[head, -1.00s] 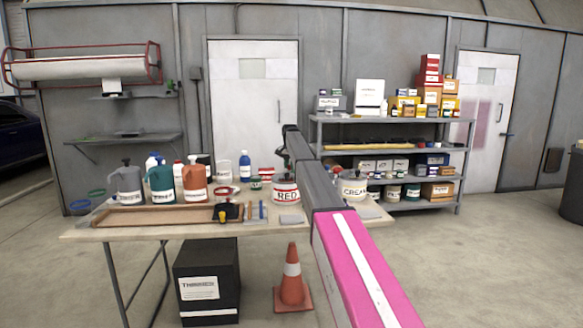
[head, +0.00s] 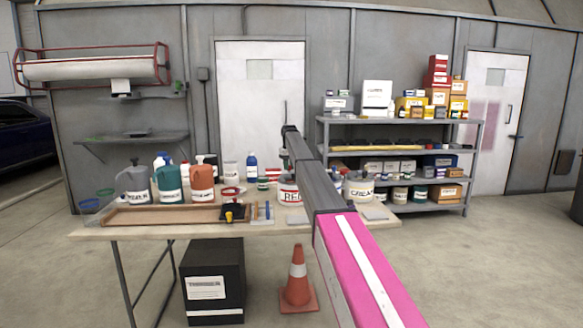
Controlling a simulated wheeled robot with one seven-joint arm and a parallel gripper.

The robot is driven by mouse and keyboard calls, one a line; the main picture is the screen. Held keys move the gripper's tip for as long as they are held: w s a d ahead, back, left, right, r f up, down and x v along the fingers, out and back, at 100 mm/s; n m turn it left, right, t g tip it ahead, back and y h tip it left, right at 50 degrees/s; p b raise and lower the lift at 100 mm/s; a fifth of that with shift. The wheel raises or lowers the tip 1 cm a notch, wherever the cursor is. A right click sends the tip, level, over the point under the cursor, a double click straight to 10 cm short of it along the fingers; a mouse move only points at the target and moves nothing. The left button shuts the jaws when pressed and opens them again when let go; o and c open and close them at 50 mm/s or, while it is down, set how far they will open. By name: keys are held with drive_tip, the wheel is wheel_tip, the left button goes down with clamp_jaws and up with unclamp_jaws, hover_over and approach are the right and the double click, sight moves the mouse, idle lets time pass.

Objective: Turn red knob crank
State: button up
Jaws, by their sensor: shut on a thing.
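My arm, a pink link and then a grey link, reaches from the lower right over the worktable (head: 130,234). Its far end bends down behind the grey link, close to the white can labelled RED (head: 288,196). My gripper and its fingers are hidden there, so I cannot see what they touch. No crank with a red knob can be made out for certain.
Several jugs, such as an orange one (head: 202,180), and a shallow wooden tray (head: 165,215) fill the table's left side. A can labelled CREAM (head: 360,190) stands right of my arm. A black box (head: 212,280) and a traffic cone (head: 298,270) stand on the floor. Shelves (head: 400,150) are behind.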

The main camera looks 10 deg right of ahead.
drive_tip(key=shift+s+a+n, duration=0.2)
drive_tip(key=shift+a+n, duration=0.2)
drive_tip(key=shift+n, duration=0.75)
drive_tip(key=shift+s+a+n, duration=0.15)
drive_tip(key=shift+a+n, duration=0.2)
drive_tip(key=shift+n, duration=0.8)
drive_tip(key=o, duration=0.9)
drive_tip(key=shift+r, duration=0.1)
wheel_tip(320, 180, up, 11)
drive_tip(key=shift+f, duration=0.15)
